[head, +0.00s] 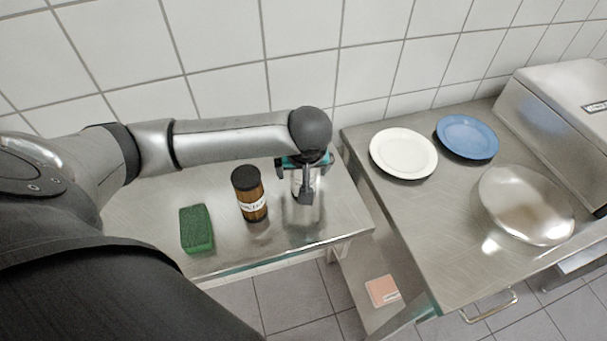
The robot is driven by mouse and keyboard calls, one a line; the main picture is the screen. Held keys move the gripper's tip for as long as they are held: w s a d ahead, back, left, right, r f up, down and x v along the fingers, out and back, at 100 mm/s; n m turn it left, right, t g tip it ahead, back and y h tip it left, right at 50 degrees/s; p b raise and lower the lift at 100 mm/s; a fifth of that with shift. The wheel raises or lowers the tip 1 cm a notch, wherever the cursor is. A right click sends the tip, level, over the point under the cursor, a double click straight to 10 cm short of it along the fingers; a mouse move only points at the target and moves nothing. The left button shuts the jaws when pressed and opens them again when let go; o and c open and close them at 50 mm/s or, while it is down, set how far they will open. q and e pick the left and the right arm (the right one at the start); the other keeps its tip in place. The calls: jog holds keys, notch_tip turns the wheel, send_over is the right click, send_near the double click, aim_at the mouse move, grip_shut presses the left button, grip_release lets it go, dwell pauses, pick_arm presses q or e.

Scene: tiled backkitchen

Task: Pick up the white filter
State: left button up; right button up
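My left gripper (305,192) points down over the right part of the left steel table, coming in from the left. A small pale patch shows at its fingers. It may be the white filter, but the gripper covers most of it, and I cannot tell whether the fingers are open or shut on it. No other white filter is clearly visible. My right gripper is out of view.
On the left steel table (150,205) stand a brown jar with a black lid (249,194) and a green sponge (197,229). The right steel counter (420,220) holds a white plate (404,153), a blue plate (467,137) and a shiny metal dome (525,205). A gap separates them.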

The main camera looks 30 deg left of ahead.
pick_arm(q)
jog(key=shift+c, duration=0.6)
jog(key=c, duration=1.4)
jog(key=shift+r, duration=0.15)
